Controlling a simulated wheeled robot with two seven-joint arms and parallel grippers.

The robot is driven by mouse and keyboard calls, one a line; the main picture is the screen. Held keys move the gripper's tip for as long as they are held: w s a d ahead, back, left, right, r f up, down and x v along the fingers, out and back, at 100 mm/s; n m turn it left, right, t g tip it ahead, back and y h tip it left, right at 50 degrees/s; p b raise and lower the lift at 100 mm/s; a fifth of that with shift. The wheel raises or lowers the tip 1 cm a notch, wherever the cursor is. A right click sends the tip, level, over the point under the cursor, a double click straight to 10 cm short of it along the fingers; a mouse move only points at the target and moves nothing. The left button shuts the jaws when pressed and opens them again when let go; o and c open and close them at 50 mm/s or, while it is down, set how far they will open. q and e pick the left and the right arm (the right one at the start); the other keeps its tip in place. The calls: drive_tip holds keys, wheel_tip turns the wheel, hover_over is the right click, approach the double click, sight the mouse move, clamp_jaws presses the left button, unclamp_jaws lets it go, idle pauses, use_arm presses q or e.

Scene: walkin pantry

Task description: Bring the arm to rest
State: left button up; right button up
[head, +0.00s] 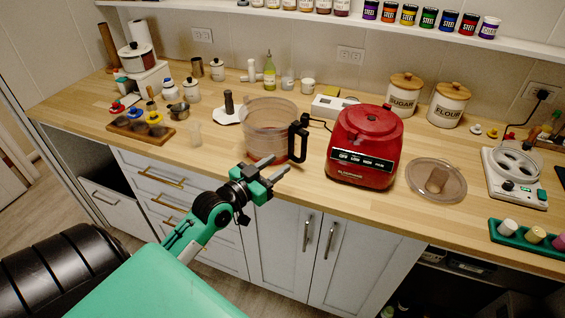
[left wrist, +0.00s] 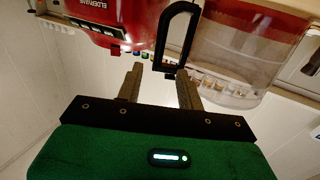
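My left arm comes in from the lower left in the head view. Its gripper (head: 270,168) is in front of the counter's front edge, close to the clear food processor bowl (head: 268,120) with its black handle (head: 298,142). In the left wrist view the two fingers of the left gripper (left wrist: 160,85) stand apart with nothing between them. The bowl's black handle (left wrist: 178,40) is just beyond the fingertips. The clear bowl also shows in the left wrist view (left wrist: 232,55). My right gripper is in neither view.
A red food processor base (head: 362,150) stands right of the bowl, with a clear lid (head: 436,180) lying beside it. A wooden holder (head: 140,131) sits to the left. White drawers and cupboard doors (head: 285,240) are below the wooden counter (head: 215,160). Floor space is free at the left.

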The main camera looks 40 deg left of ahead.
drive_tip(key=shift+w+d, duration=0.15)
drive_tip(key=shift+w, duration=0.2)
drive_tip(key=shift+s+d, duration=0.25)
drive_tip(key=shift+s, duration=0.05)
